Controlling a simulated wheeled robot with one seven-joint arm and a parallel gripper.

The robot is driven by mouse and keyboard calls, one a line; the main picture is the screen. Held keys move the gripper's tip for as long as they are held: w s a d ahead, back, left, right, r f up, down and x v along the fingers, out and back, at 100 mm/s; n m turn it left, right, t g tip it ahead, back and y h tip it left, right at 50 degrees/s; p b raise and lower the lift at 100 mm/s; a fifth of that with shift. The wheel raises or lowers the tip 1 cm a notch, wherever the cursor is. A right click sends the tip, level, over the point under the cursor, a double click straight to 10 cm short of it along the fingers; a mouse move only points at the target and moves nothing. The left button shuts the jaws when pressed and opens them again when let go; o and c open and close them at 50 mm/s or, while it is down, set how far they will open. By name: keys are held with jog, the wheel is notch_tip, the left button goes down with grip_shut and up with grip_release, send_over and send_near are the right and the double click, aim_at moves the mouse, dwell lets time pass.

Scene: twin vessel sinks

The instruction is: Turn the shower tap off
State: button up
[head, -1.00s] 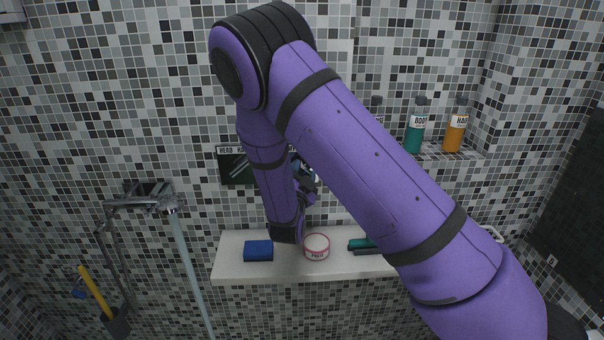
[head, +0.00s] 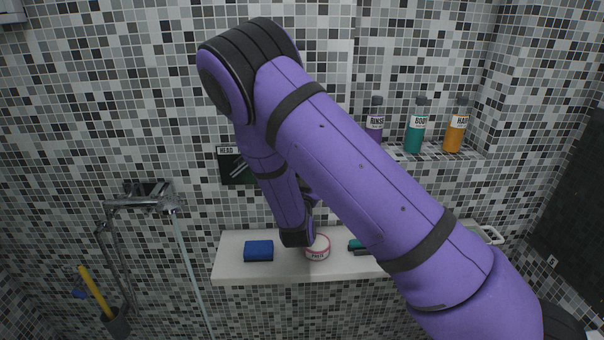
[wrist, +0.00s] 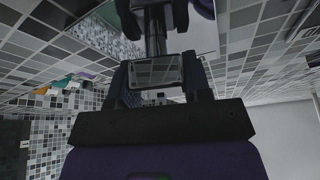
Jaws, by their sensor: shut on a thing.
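A dark panel (head: 235,167) with a white strip lettered HEAD is on the tiled wall; my arm hides its right side, and I see no tap handle there. At the left is a chrome wall fixture (head: 140,203). A thin pale stream (head: 190,265), apparently water, runs down from its end. In the head view my forearm hides my gripper. I cannot make out the shape of that part.
A white ledge (head: 232,267) below holds a blue block (head: 258,250), a round white and pink tub (head: 317,247) and a teal item (head: 355,245), close to my arm. Several bottles, including an orange one (head: 456,130), stand on a niche shelf at right. A yellow-handled brush (head: 95,292) stands lower left.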

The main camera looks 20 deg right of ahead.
jog(key=shift+f+n+t+y, duration=0.1)
jog(key=shift+n+t+y, duration=0.1)
jog(key=shift+n+y, duration=0.7)
jog(key=shift+n+t+y, duration=0.2)
jog(key=shift+n+y, duration=0.2)
jog(key=shift+n, duration=1.3)
jog(key=o, duration=0.9)
jog(key=shift+s, duration=0.1)
jog(key=v, duration=1)
jog(key=shift+s+a+f, duration=0.1)
jog(key=shift+s+f, duration=0.1)
jog(key=shift+s, duration=0.05)
